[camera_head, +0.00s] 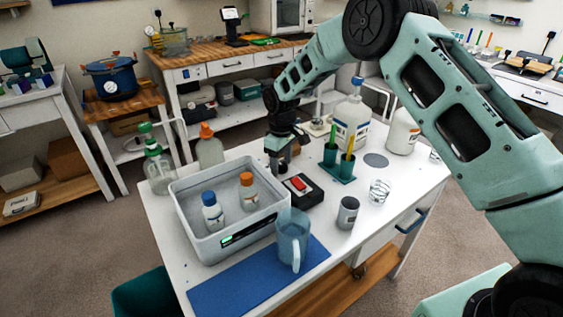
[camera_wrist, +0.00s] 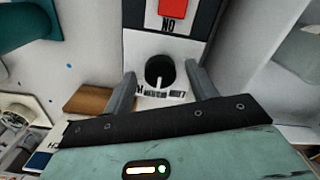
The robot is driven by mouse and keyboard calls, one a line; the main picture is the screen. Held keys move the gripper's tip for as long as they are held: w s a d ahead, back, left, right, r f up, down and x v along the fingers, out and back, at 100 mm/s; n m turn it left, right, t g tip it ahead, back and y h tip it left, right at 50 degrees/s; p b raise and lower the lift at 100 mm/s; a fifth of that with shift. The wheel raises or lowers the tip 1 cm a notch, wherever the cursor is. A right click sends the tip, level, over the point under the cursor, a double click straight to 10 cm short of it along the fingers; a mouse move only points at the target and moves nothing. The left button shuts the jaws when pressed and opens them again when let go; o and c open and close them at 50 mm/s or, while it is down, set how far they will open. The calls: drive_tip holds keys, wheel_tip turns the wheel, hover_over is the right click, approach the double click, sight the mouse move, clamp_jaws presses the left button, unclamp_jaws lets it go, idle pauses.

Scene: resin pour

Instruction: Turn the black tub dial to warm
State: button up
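The black dial (camera_wrist: 154,67) sits on a white panel in the wrist view. Its white pointer points down in the picture, toward the middle of a row of upside-down lettering, partly legible as low and warm. My gripper (camera_wrist: 160,72) is open, with one finger on each side of the dial and gaps visible between. In the head view my gripper (camera_head: 284,158) points down behind the tub's black control box (camera_head: 309,197); the dial is hidden there. A red switch (camera_wrist: 173,8), marked ON, lies beyond the dial. The grey tub (camera_head: 193,238) holds two bottles.
A clear jug (camera_head: 291,240) stands on a blue mat (camera_head: 222,295) in front. A green pen holder (camera_head: 341,166), a grey can (camera_head: 347,213) and a wire coil (camera_head: 379,192) stand to the right. A large white jug (camera_head: 351,125) stands behind, near my arm.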

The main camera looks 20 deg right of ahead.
sight(281, 165)
wheel_tip(281, 165, up, 17)
drive_tip(key=b, duration=0.1)
drive_tip(key=shift+r+b, duration=0.2)
drive_tip(key=shift+b, duration=0.15)
idle(0.3)
drive_tip(key=s+a+r+y, duration=0.1)
drive_tip(key=s+a, duration=0.4)
drive_tip(key=s, duration=0.6)
drive_tip(key=s+a+r, duration=0.1)
drive_tip(key=s+a, duration=0.4)
drive_tip(key=s, duration=0.5)
drive_tip(key=s+d+f, duration=0.2)
drive_tip(key=s, duration=0.8)
drive_tip(key=s+d+f, duration=0.2)
drive_tip(key=s, duration=0.9)
drive_tip(key=shift+s+m, duration=0.25)
drive_tip(key=shift+m, duration=0.05)
drive_tip(key=shift+a, duration=0.1)
